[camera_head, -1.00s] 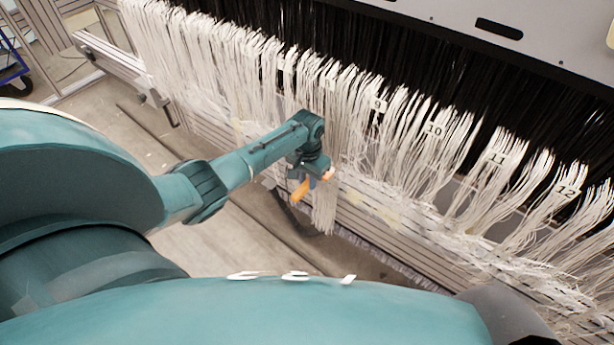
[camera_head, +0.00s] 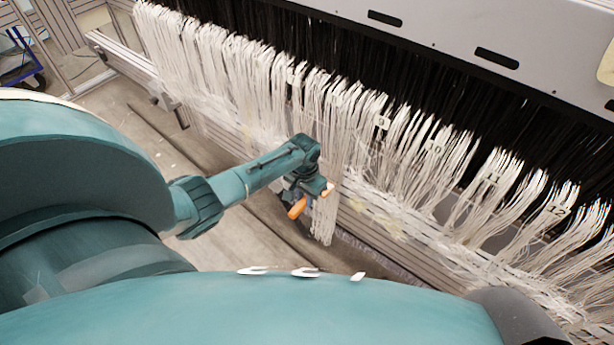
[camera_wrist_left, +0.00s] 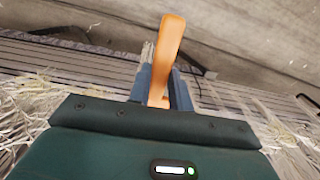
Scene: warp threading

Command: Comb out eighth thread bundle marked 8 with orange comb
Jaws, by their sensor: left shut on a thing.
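My left gripper (camera_head: 312,190) is shut on the orange comb (camera_head: 298,207). It is at the lower part of a pale thread bundle (camera_head: 324,222) that hangs below the row, left of the bundle marked 9. The bundle's lower end shows below the gripper; whether the comb's teeth are in the threads is hidden. In the left wrist view the comb (camera_wrist_left: 168,50) sticks out between the blue fingers, with a few threads behind it. The label on this bundle is too small to read for sure. My right gripper is not in view.
Pale thread bundles with tags 9 (camera_head: 382,122), 10, 11 and 12 (camera_head: 556,211) hang to the right, and more hang to the left. Dark threads (camera_head: 440,92) stand behind them. A slatted rail (camera_head: 385,225) runs below. Open floor (camera_head: 130,130) lies to the left.

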